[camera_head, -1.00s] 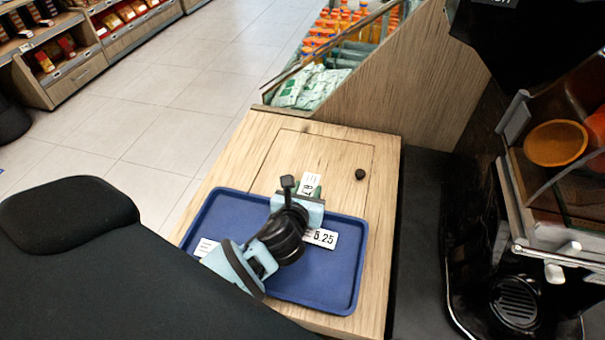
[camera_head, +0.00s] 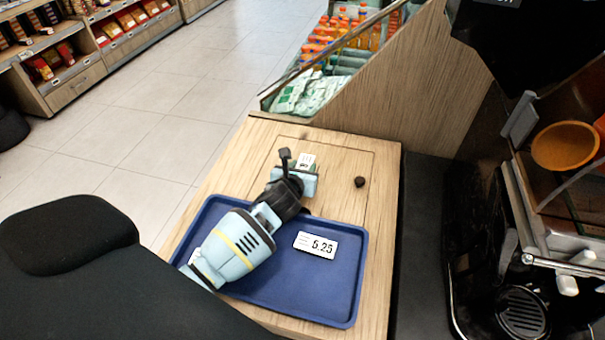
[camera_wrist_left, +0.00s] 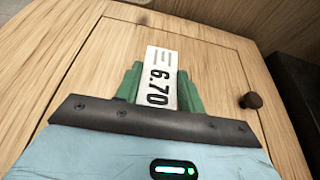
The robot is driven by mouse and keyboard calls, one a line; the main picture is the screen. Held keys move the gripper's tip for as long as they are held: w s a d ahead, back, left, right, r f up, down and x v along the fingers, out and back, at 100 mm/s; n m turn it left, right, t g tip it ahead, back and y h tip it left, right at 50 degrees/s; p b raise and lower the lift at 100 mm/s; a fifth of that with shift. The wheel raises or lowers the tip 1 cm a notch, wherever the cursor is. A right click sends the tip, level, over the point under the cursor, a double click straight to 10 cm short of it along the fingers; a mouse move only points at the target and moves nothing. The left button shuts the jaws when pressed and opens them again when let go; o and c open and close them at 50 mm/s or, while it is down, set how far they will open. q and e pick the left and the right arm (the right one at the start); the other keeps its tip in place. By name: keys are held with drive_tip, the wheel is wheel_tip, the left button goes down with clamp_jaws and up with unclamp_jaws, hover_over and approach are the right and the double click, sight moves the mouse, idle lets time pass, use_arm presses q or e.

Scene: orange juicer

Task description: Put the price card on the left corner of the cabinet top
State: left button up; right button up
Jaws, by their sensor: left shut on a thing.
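My left gripper (camera_head: 303,168) is over the wooden cabinet top (camera_head: 232,160), just beyond the blue tray (camera_head: 352,270). It is shut on a white price card (camera_wrist_left: 160,77) marked 6.70, held between green fingers (camera_wrist_left: 130,84). The card's far end also shows in the head view (camera_head: 307,159). Whether the card touches the wood is hard to tell. A second price card (camera_head: 316,244), marked 5.25, lies flat in the tray. My left arm hides the tray's left part. My right gripper is not in view.
A dark round knob (camera_head: 360,182) stands on the cabinet top to the right of the gripper. A cooler with bottles and green-white bags (camera_head: 308,94) is behind the cabinet. A black juicer (camera_head: 525,300) stands at right. The top's far left corner is bare.

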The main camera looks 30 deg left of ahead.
use_arm(q)
drive_tip(key=shift+f, duration=0.9)
drive_tip(key=shift+f, duration=0.25)
drive_tip(key=o, duration=1)
drive_tip(key=shift+c, duration=0.2)
drive_tip(key=shift+r, duration=0.1)
drive_tip(key=shift+r, duration=0.25)
drive_tip(key=p+v, duration=0.2)
drive_tip(key=v, duration=1)
drive_tip(key=shift+d+f, duration=0.1)
